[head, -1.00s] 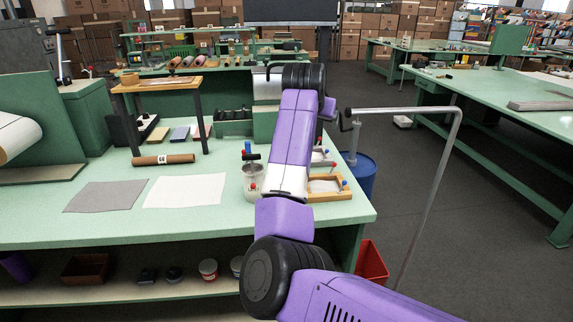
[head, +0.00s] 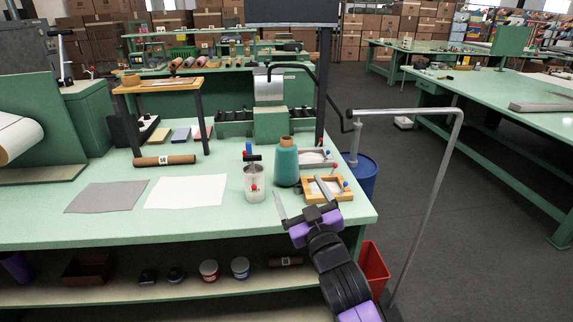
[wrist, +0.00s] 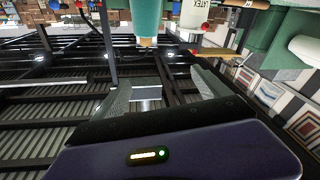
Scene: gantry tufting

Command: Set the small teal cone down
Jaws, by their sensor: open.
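The small teal cone (head: 286,165), with a brown tip, stands upright on the green table (head: 120,222) near its right end. In the wrist view the cone (wrist: 145,18) appears upside down at the top edge, cut off by the frame, beyond my spread fingers (wrist: 162,88).
A wooden tray (head: 343,193) lies right of the cone, with a grey tray (head: 325,164) behind it. A thin black post (head: 321,100) rises behind. White and grey sheets lie left of the jar. A bent metal rail (head: 435,190) stands right of the table.

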